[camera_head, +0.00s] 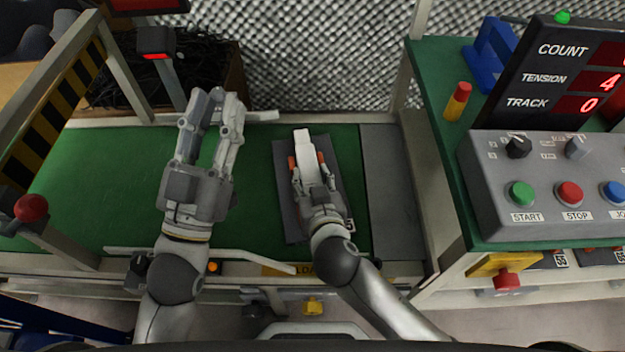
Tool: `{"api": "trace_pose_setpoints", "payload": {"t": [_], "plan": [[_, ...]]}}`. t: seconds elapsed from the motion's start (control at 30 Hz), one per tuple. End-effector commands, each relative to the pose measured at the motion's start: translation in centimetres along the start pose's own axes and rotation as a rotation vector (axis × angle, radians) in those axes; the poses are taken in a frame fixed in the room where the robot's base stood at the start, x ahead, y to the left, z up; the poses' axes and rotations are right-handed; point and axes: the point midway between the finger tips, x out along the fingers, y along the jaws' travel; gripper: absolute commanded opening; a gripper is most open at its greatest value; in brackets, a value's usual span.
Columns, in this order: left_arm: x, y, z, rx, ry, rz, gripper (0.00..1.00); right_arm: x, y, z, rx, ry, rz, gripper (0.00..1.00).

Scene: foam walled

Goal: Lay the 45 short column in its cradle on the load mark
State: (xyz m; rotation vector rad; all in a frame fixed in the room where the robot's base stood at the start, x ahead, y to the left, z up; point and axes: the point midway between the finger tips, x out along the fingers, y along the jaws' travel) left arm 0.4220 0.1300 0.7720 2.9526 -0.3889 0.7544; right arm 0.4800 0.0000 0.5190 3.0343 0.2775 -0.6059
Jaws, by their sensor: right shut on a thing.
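The short column (303,145) is a pale, white piece lying lengthwise away from me, its far end showing beyond my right gripper (310,175). That gripper is shut on it from above and hides its near part. Orange-red pieces of what looks like the cradle (292,163) show on both sides of the column. I cannot tell whether the column rests in it. Both are over a dark grey pad (287,215) on the green belt, above a partly hidden yellow label (277,270) on the front rail. My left gripper (213,105) is open and empty over the belt, left of the pad.
The green belt (90,205) is clear at the left. Pale guide rails (205,254) run along its front and back. A grey plate (392,190) lies right of the belt. A control box (545,185) with buttons and a display stands at right. A striped frame (58,95) stands at left.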

Motion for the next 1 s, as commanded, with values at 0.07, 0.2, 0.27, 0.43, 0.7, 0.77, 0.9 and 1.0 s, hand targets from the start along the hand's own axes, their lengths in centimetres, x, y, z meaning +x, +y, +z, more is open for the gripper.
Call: {"api": "trace_pose_setpoints", "payload": {"t": [0.07,0.2,0.27,0.43,0.7,0.77,0.9,1.0], "plan": [[0.02,0.00,-0.02,0.000,-0.001,0.000,0.32,-0.04,-0.03,-0.32,0.001,0.007,-0.001,0.00],[0.00,0.01,-0.06,0.000,0.004,0.000,0.32,0.00,-0.02,-0.21,0.001,0.006,-0.001,0.00],[-0.01,0.03,-0.20,0.000,0.013,0.000,0.32,0.03,-0.03,-0.14,0.001,0.006,-0.001,0.00],[-0.01,0.06,-0.54,-0.001,0.030,0.001,0.32,0.09,0.00,0.21,0.000,0.000,0.000,0.50],[-0.01,0.07,-0.47,-0.001,0.027,0.001,0.32,0.09,0.00,0.20,0.000,0.000,0.000,0.61],[-0.01,0.07,-0.46,-0.001,0.027,0.001,0.32,0.09,0.00,0.20,0.000,0.000,0.000,0.61],[0.04,0.07,-0.43,-0.001,0.021,0.001,0.32,0.04,0.00,0.05,0.000,0.000,0.000,0.61],[0.09,-0.04,0.20,0.000,-0.019,-0.001,0.32,-0.40,-0.02,-0.05,0.001,-0.001,-0.001,0.61]]}}
